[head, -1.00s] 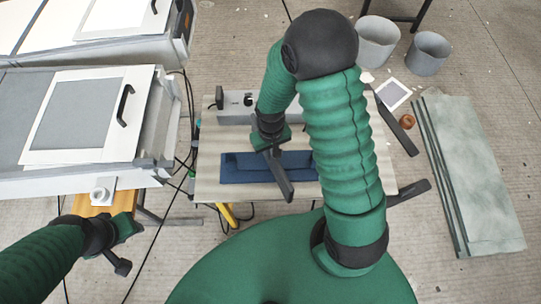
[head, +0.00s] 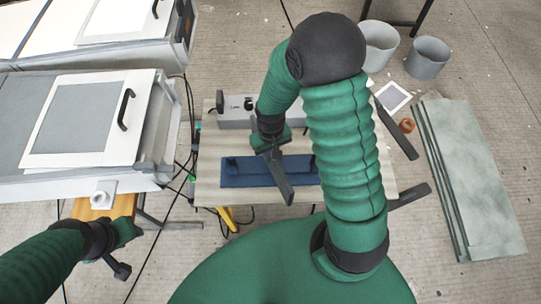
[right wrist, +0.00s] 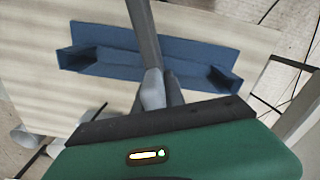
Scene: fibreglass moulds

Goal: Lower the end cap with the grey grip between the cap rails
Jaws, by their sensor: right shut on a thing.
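My right gripper (head: 270,148) is over the workbench, shut on a long grey piece (head: 284,182), which I take to be the end cap. In the right wrist view, the gripper (right wrist: 158,88) has its fingertips on this piece (right wrist: 144,35), which shows as a narrow bar running to the top edge. The grey grip cannot be told apart there. The piece crosses over a blue strip (head: 302,172) with a raised blue rail at its left end (right wrist: 78,57) and right end (right wrist: 226,80). I cannot tell whether it touches the strip. My left gripper (head: 121,264) is at lower left, its jaws unclear.
A grey box (head: 233,112) stands at the back of the wooden bench (head: 207,180). At left are a grey mould table with a white framed panel (head: 82,118) and a white ring part (head: 102,198). Two grey buckets (head: 428,58) and a greenish slab (head: 470,175) are at right.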

